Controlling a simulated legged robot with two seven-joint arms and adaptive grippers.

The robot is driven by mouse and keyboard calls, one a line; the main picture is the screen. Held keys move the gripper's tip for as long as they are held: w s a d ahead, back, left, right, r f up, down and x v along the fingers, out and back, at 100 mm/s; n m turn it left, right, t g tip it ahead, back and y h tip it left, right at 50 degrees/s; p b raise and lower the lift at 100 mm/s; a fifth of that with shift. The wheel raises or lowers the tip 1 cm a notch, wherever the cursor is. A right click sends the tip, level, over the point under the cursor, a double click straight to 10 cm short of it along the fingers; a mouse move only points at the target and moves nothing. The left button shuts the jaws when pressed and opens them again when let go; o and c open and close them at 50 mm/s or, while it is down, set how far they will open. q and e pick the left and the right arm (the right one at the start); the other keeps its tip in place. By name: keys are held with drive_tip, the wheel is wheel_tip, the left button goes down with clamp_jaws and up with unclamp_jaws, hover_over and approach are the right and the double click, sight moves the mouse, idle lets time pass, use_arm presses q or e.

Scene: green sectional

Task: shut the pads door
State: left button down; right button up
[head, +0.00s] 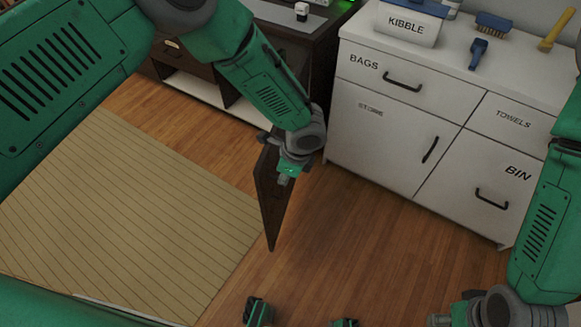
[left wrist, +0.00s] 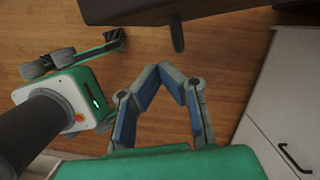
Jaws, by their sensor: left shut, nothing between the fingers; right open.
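A dark brown door (head: 270,198) stands swung open from the dark cabinet in the head view; no PADS lettering is readable on it. My left gripper (head: 287,176) is in front of the door's upper part and hides some of it. In the left wrist view its fingers (left wrist: 172,72) meet at the tips with nothing between them. A dark panel (left wrist: 220,10) with a short dark handle (left wrist: 178,34) shows just beyond them, apart in the picture. My right gripper (head: 442,319) is low at the right, open, partly cut off by the frame's bottom edge.
The dark cabinet (head: 190,58) has open compartments behind my left arm. A white cabinet (head: 385,135) stands right of the door, with a KIBBLE box (head: 408,26) and brushes on top. A striped mat (head: 125,200) lies left. Wooden floor (head: 350,240) is clear between.

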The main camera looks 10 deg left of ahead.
sight(270, 174)
use_arm(q)
drive_tip(key=shift+w+a+r, duration=0.1)
drive_tip(key=shift+a, duration=0.85)
drive_tip(key=shift+w+a+r, duration=0.1)
drive_tip(key=shift+a, duration=0.8)
